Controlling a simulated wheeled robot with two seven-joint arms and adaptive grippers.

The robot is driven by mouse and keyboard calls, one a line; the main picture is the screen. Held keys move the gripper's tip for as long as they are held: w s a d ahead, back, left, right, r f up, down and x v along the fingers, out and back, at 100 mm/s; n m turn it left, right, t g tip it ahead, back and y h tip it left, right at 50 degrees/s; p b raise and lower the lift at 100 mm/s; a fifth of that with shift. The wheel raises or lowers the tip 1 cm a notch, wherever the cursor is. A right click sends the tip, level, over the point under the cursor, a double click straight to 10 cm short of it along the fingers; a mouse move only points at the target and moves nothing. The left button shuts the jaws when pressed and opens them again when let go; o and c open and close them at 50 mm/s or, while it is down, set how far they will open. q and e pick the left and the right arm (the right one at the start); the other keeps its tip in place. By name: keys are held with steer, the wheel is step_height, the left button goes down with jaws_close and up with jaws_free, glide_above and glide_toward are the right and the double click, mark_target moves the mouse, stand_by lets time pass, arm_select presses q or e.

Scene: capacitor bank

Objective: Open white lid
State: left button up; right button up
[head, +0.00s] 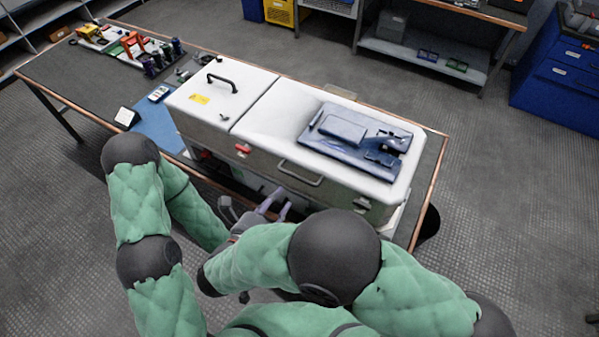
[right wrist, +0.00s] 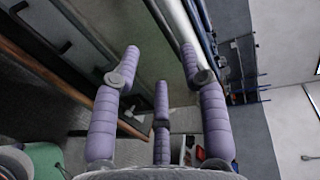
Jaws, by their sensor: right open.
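The white lid (head: 285,120) lies shut on a long grey box on the workbench. A second white lid section (head: 215,95) with a black handle (head: 222,82) and a yellow label is on its left. The box front has a metal handle (head: 300,173), a red latch (head: 243,149) and another latch (head: 365,204) to the right. My right gripper (head: 274,206) is open and empty, low in front of the box, below the metal handle. Its spread purple fingers (right wrist: 160,68) show in the right wrist view with nothing between them.
A blue tray-like panel (head: 355,138) with parts on it rests on the white lid. Small devices (head: 125,45) stand at the bench's far left end. A blue cabinet (head: 560,80) and a shelf bench (head: 440,45) are behind. The floor on the right is clear.

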mark_target(296, 176)
steer(key=b+x, duration=0.1)
steer(key=x, duration=0.9)
steer(key=shift+d+r, duration=0.1)
steer(key=shift+d, duration=0.15)
jaws_close()
